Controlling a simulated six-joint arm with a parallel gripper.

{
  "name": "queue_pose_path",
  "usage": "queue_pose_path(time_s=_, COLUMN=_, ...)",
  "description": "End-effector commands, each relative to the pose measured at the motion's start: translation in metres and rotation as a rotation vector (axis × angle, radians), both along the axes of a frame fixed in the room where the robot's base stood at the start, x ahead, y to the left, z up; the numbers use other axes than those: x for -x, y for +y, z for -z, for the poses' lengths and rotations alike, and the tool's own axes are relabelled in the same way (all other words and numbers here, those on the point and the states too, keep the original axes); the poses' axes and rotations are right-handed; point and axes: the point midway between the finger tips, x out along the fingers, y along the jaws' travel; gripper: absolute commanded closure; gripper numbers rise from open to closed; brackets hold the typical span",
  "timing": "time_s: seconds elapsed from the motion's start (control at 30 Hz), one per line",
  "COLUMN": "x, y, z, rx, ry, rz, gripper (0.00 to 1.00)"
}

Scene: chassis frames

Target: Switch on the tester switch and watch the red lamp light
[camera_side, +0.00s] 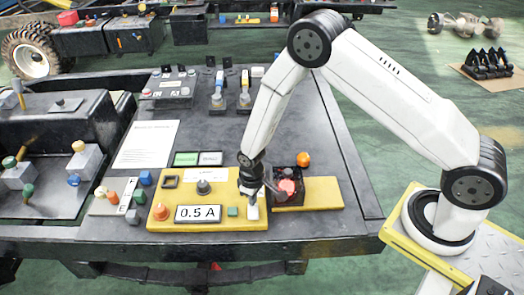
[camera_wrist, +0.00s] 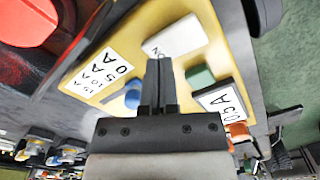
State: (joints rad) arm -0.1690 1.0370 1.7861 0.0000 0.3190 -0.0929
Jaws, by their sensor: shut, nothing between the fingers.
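The tester is a yellow panel (camera_side: 215,222) at the table's front edge, with a "0.5 A" display (camera_side: 198,213). It also shows in the wrist view (camera_wrist: 205,18). A white rocker-like switch (camera_wrist: 175,38) with dark lettering sits on it; in the side view the switch (camera_side: 252,212) is just below my gripper (camera_side: 250,192). My gripper is shut and empty, pointing down; in the wrist view its fingertips (camera_wrist: 158,65) are at the switch's near edge. I cannot tell whether they touch. An orange-red dome (camera_side: 160,212) at the panel's left corner may be the lamp; I cannot tell whether it is lit.
A dark block with a red top (camera_side: 287,187) stands right of my gripper, with an orange knob (camera_side: 303,159) behind. A white sheet (camera_side: 147,143) lies at back left.

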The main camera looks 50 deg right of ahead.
Motion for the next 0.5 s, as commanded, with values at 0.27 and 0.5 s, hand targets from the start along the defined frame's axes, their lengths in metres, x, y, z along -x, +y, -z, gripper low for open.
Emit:
queue_pose_path(time_s=0.27, x=0.0, y=0.0, z=-0.016, rx=-0.001, ry=-0.002, rz=0.0, gripper=1.0)
queue_pose_path(time_s=0.5, x=-0.001, y=0.0, z=-0.03, rx=-0.001, ry=-0.002, rz=0.0, gripper=1.0)
